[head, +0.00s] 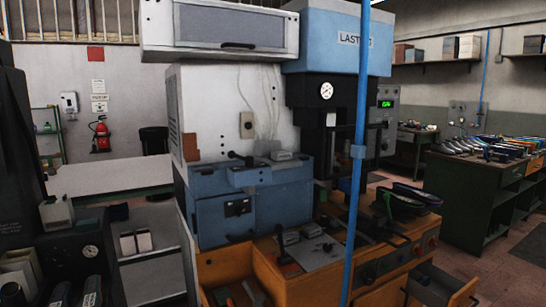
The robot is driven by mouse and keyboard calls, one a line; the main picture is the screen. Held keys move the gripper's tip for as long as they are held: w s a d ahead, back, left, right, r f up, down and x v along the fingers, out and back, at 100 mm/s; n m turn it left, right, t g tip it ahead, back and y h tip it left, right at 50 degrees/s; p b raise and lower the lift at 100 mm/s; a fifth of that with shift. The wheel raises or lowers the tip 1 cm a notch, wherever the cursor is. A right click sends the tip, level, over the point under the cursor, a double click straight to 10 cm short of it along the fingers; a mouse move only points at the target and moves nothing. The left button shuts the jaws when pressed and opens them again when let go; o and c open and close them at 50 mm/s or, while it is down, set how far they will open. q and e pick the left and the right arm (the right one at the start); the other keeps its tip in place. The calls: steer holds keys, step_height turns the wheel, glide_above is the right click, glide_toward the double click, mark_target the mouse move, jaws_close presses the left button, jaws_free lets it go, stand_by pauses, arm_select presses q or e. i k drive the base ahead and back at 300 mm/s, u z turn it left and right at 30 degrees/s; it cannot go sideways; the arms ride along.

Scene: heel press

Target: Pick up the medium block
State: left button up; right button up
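I cannot tell for sure which thing is the medium block. A small grey block (290,237) and another grey block (312,230) rest on the metal plate (318,257) of the orange bench, in front of the blue press. A further grey block (282,155) sits on the blue ledge above. Two pale upright blocks (127,243) stand on the grey shelf at the left. Neither of my grippers is in view.
A blue vertical pole (355,190) stands in front of the press. The orange bench (225,266) has an open compartment at its front left and an open drawer (440,286) at right. Shoes (417,194) lie on its right side. Open floor (490,262) shows at right.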

mark_target(281, 155)
steer(key=u, duration=0.7)
steer(key=i, duration=0.95)
steer(key=u, duration=0.35)
